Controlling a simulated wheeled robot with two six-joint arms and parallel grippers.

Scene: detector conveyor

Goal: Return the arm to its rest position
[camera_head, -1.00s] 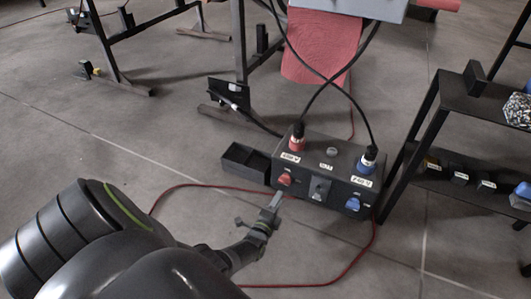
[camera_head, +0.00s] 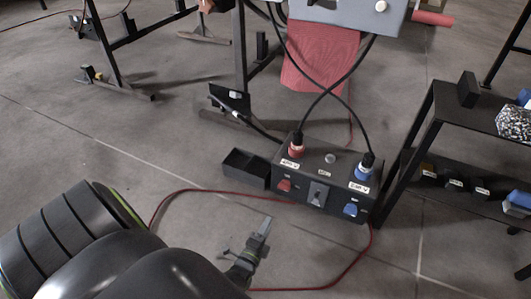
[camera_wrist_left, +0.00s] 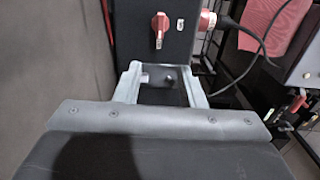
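My left gripper (camera_head: 261,236) is in the lower middle of the head view, in front of the black control box (camera_head: 325,160) and apart from it. In the left wrist view its two fingers (camera_wrist_left: 163,78) stand apart with nothing between them. The red knob also shows in the left wrist view (camera_wrist_left: 160,28), beyond the fingertips. My right gripper is not in view.
A red cable (camera_head: 178,193) loops over the floor around the gripper. A small black open bin (camera_head: 246,167) stands left of the box. A black shelf (camera_head: 440,105) is at the right. Black cables rise from the box's red and blue plugs toward a grey unit (camera_head: 345,12).

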